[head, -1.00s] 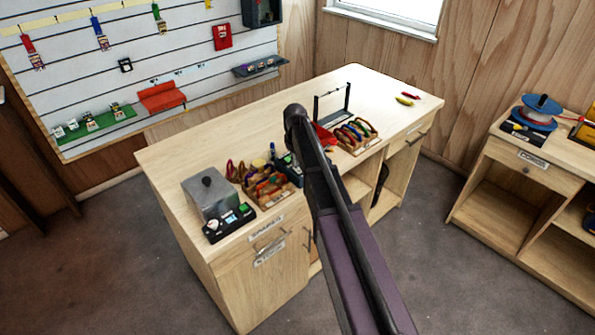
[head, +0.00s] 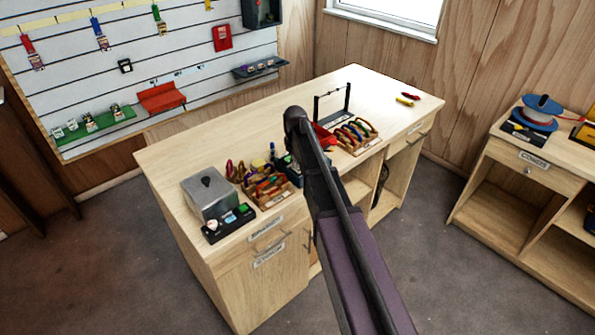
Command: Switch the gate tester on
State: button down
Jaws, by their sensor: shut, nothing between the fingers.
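I cannot tell for sure which thing is the gate tester. A low black control unit (head: 229,223) with small pale and green parts sits at the near left of the workbench, in front of a grey metal box (head: 209,194). A second dark device (head: 287,166) stands mid-bench, partly hidden by my arm. Labels and switch positions are too small to read. My dark and purple arm rises from the bottom of the head view and covers part of the bench's front. My gripper cannot be made out; the arm seems to hide it.
The wooden workbench (head: 180,155) also holds an organizer of colourful gear (head: 268,188), a tray of carabiners (head: 355,134) and a thin black frame (head: 332,98). A cabinet (head: 490,185) with a blue spool (head: 541,108) stands right. Floor between them is clear.

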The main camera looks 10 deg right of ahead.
jog(key=shift+f, duration=0.15)
jog(key=shift+r+p, duration=3.45)
jog(key=shift+r, duration=0.1)
jog(key=shift+s, duration=0.1)
jog(key=s+f+m+b, duration=0.2)
jog(key=s+m, duration=0.1)
jog(key=s, duration=1)
jog(key=s+f+m+b, duration=0.1)
jog(key=s+m, duration=0.2)
jog(key=s, duration=1.1)
jog(key=shift+d+f+b, duration=0.35)
jog(key=shift+f+b, duration=0.05)
